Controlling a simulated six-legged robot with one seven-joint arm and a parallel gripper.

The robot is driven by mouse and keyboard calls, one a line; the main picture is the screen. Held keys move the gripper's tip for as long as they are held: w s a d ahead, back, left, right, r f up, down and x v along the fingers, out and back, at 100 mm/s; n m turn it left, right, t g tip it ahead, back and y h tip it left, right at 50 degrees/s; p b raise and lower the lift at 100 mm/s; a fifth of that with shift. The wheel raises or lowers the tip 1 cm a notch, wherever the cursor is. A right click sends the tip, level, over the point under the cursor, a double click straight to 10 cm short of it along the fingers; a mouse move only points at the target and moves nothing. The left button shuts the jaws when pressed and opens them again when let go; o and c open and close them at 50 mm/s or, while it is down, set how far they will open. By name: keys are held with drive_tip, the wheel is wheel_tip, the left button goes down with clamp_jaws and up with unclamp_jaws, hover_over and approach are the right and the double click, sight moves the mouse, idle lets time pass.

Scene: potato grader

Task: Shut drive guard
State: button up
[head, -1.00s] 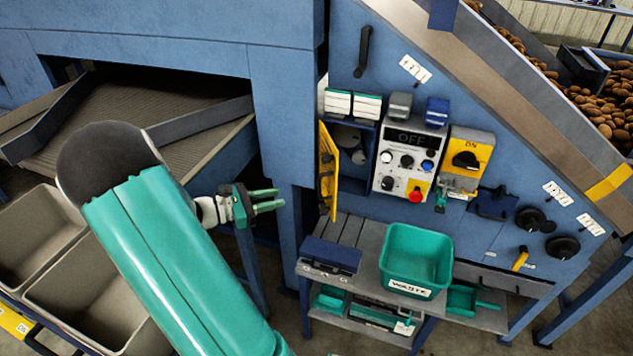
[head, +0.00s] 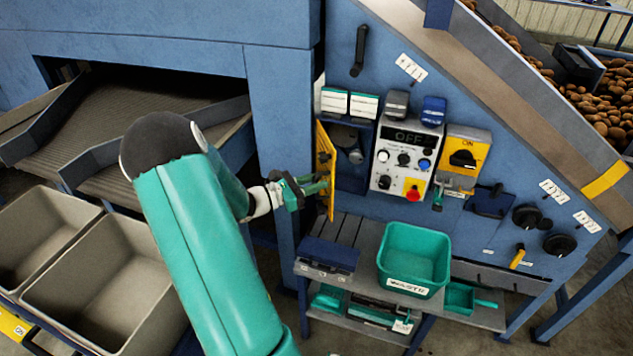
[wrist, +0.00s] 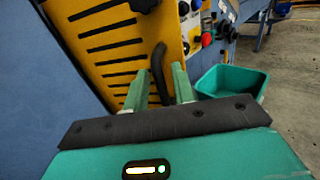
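The drive guard (head: 325,160) is a yellow door standing swung out, nearly edge-on in the head view, beside the dark opening (head: 350,155) with round drive parts inside. In the wrist view the guard (wrist: 108,45) shows as a yellow slotted panel with a black curved handle (wrist: 158,65) and a black knob (wrist: 145,4). My gripper (head: 322,184) is at the lower part of the guard. In the wrist view its two green fingers (wrist: 160,82) are apart, with the handle between them and a gap showing. Contact with the handle cannot be told.
A control box (head: 407,155) reading OFF and a yellow switch box (head: 465,155) are right of the opening. Grey crates (head: 105,270) stand at the left.

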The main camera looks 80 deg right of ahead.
drive_tip(key=shift+s+d, duration=0.2)
clamp_jaws()
